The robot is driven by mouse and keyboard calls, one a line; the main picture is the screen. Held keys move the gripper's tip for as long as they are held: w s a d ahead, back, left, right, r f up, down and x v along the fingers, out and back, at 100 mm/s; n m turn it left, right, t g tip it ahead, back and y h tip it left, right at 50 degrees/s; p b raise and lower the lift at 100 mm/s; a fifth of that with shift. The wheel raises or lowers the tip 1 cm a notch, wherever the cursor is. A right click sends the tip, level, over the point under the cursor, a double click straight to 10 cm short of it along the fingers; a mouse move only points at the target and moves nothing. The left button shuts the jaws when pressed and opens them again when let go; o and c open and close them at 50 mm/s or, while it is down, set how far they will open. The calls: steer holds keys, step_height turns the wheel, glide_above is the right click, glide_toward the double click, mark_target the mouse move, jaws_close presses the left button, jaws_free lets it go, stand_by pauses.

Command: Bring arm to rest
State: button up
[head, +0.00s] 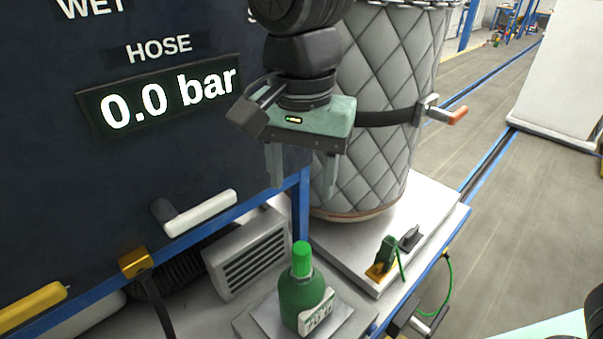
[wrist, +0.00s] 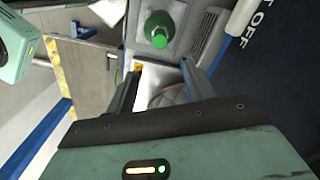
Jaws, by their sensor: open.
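My gripper (head: 306,183) hangs with its two fingers pointing down, in front of the dark panel and the quilted silver tank. The fingers are apart with nothing between them. In the wrist view my gripper (wrist: 157,80) also shows its fingers spread and empty. A green bottle (head: 302,290) with a bright green cap stands upright on a pale plate, below my gripper and apart from it. The bottle also shows at the top of the wrist view (wrist: 160,28).
A dark panel (head: 60,190) reading "HOSE 0.0 bar" fills the left. The quilted tank (head: 385,60) stands close behind my gripper. A white lever (head: 200,213) sticks out from the panel. A green clamp with a cable (head: 388,258) sits on the platform. Open floor (head: 480,110) lies to the right.

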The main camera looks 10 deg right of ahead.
stand_by(0.3)
steer(key=s+d+f+n+b, duration=0.2)
steer(key=s+d+f+n, duration=0.6)
steer(key=n, duration=0.5)
steer(key=s+f, duration=0.2)
steer(key=s, duration=0.1)
steer(key=shift+s+f+n+y, duration=0.2)
steer(key=shift+f+n+y, duration=0.05)
steer(key=shift+n+y, duration=0.05)
